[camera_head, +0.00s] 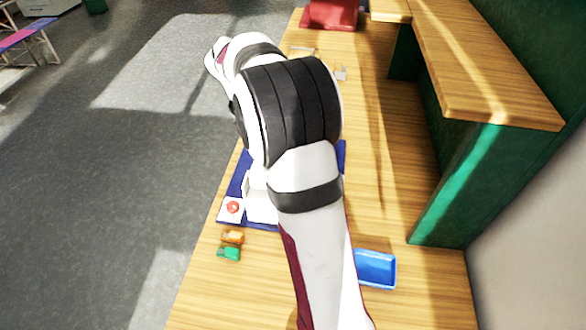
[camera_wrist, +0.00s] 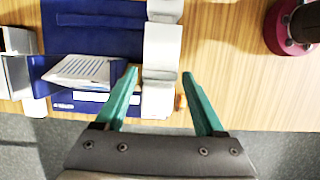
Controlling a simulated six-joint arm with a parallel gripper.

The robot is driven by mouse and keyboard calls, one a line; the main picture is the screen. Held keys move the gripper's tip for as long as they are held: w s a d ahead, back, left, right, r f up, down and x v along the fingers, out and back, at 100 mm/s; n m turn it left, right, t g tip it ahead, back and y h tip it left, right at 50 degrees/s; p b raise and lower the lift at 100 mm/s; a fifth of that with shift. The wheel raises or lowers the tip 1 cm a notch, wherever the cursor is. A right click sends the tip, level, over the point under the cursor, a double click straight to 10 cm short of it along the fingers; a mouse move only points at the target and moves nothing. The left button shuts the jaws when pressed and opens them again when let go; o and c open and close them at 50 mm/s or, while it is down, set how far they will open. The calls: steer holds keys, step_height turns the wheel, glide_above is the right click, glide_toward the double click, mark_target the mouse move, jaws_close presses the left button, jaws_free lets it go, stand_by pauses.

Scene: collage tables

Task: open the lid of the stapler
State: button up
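My gripper (camera_wrist: 158,84) is open in the wrist view, its two green fingers spread apart. A long white object (camera_wrist: 162,50) with a stepped shape lies between and beyond the fingertips, along the right edge of a blue mat (camera_wrist: 95,45). It may be the stapler, but I cannot tell for sure. The fingers appear apart from it, with nothing visibly held. In the head view, white parts (camera_head: 259,205) show on the blue mat (camera_head: 236,185), partly hidden by my arm. My gripper is hidden there, and I cannot make out a stapler lid.
A white block with a red button (camera_head: 232,208) sits at the mat's near-left corner. Small orange (camera_head: 232,237) and green (camera_head: 229,254) objects lie nearer. A blue tray (camera_head: 375,269) is right of my arm. Printed paper (camera_wrist: 82,72) shows on the wrist view's left.

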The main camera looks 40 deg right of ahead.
steer(key=shift+c, duration=1.4)
steer(key=shift+s+d+r, duration=0.2)
steer(key=shift+r, duration=0.35)
steer(key=shift+t+y, duration=0.3)
steer(key=shift+s+d+r, duration=0.3)
steer(key=shift+d+r, duration=0.05)
steer(key=shift+r, duration=0.1)
